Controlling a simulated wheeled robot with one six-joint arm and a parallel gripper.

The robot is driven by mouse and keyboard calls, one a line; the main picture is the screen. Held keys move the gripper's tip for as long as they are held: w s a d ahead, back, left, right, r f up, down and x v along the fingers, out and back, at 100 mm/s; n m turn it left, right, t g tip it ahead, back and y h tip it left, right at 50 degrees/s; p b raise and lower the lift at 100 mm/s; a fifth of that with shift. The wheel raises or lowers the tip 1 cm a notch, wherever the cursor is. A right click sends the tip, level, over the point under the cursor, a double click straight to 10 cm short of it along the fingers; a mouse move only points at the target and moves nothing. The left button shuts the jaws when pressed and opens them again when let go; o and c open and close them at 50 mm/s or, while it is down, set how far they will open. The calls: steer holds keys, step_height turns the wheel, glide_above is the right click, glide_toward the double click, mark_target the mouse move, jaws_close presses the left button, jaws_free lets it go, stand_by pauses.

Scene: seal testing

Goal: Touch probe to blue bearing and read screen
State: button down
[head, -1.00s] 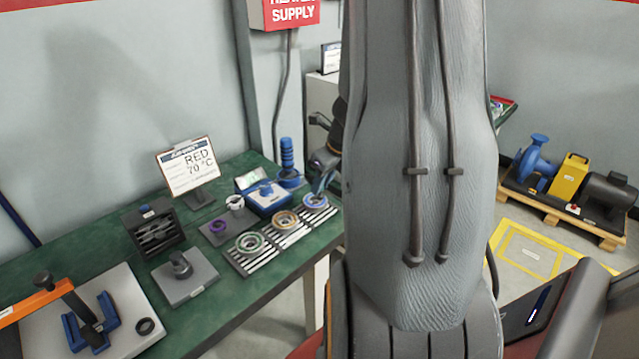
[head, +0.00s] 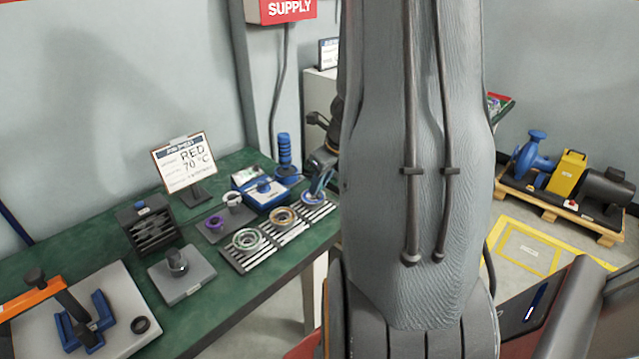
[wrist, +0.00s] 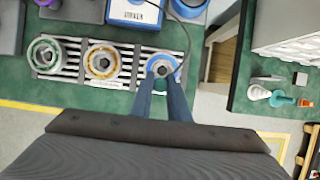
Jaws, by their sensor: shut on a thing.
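The blue bearing (head: 308,201) lies at the right end of the slatted rack, partly hidden by my gripper. In the wrist view the blue bearing (wrist: 151,65) shows as a blue ring around a dark centre. My gripper (wrist: 161,82) is shut on the probe (wrist: 162,71), a small dark piece over the bearing's middle. I cannot tell whether its tip touches the bearing. In the head view my gripper (head: 322,178) comes down from behind my arm. The blue meter (head: 268,195) stands behind the rack; its small screen (head: 246,177) is too small to read.
A green bearing (head: 248,240) and an orange bearing (head: 283,217) lie on the same rack (wrist: 75,75). A dark cable (wrist: 207,50) passes right of the gripper. A sign (head: 184,163) reads "RED 70 °C". A blue cylinder (head: 284,152) stands behind the meter.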

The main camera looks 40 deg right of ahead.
steer(key=shift+f+b, duration=0.45)
steer(key=shift+f, duration=0.1)
steer(key=shift+r, duration=0.1)
stand_by(3.1)
steer(key=shift+r+p, duration=2.45)
steer(key=shift+p, duration=0.4)
